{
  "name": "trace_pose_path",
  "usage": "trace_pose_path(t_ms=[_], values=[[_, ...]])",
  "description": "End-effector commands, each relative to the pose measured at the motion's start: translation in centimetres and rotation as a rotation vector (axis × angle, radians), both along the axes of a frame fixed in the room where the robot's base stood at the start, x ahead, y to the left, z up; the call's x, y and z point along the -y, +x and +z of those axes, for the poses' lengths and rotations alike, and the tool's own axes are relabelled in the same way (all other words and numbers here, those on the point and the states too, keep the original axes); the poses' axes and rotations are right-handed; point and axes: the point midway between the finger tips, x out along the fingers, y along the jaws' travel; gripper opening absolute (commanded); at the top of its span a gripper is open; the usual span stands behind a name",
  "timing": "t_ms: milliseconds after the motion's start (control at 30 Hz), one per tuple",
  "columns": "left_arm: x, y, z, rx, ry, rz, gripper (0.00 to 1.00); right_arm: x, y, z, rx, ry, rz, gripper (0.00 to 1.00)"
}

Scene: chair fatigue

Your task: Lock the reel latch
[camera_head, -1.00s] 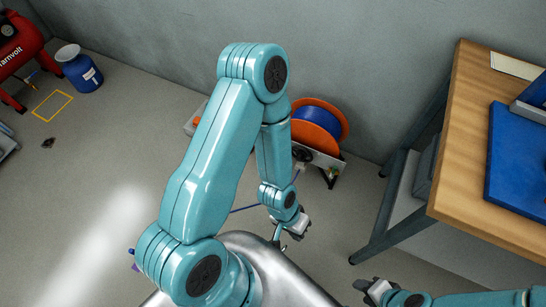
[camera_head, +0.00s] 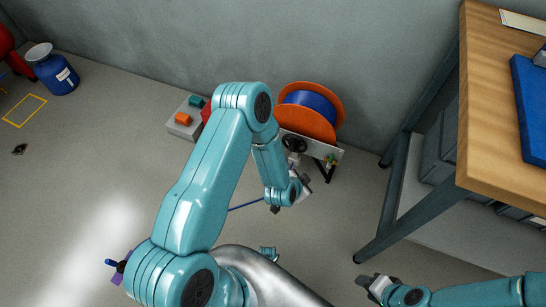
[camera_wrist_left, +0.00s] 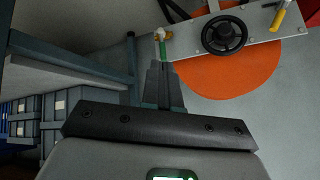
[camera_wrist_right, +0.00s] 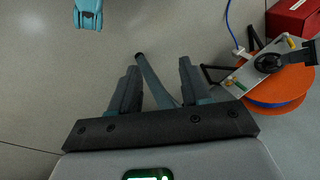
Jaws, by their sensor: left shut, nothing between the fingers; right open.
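The cable reel (camera_head: 308,125) has orange flanges and a blue drum, and stands on the floor by the wall. Its pale front plate (camera_wrist_left: 258,32) carries a black handwheel (camera_wrist_left: 223,34), a yellow lever (camera_wrist_left: 279,17) and a small brass-and-green fitting (camera_wrist_left: 161,44). I cannot tell which is the latch. My left gripper (camera_head: 306,178) is shut and empty in front of the plate. In the left wrist view its fingertips (camera_wrist_left: 162,66) are close below the green fitting; contact is unclear. My right gripper (camera_head: 371,285) is open and empty, well away from the reel (camera_wrist_right: 275,100).
A wooden workbench (camera_head: 480,150) with a dark frame stands right of the reel. A grey box with coloured buttons (camera_head: 184,124) is left of the reel, and a blue can (camera_head: 55,72) stands far left. A blue cable (camera_head: 245,205) crosses the floor.

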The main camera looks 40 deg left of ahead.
Motion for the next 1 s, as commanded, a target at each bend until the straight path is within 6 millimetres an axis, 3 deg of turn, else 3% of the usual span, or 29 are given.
trace_pose_path(t_ms=[33, 100, 233, 433, 533, 667, 1000], values=[[-1.7, 2.2, -5.4, 0.083, 0.119, -0.022, 0.00, 0.2, 0.4, -5.1, 0.012, -0.002, -0.005, 0.47], [-4.1, 4.9, -8.5, 0.191, 0.325, -0.055, 0.00, 0.3, 0.9, -8.4, 0.028, -0.005, -0.011, 0.47], [-8.9, 8.4, -13.3, 0.317, 0.747, -0.075, 0.00, 0.7, 1.8, -14.5, 0.056, -0.012, -0.023, 0.47], [-14.5, 9.5, -17.7, 0.310, 1.355, -0.017, 0.00, 1.2, 3.1, -21.8, 0.095, -0.020, -0.038, 0.47], [-15.9, 9.0, -18.6, 0.254, 1.560, 0.022, 0.00, 1.3, 3.5, -23.8, 0.107, -0.022, -0.043, 0.47], [-16.8, 8.4, -18.9, 0.196, 1.706, 0.056, 0.00, 1.5, 3.7, -24.9, 0.115, -0.024, -0.046, 0.47], [-17.1, 8.3, -18.4, 0.175, 1.748, 0.066, 0.00, 1.5, 3.8, -24.8, 0.118, -0.025, -0.047, 0.47]])
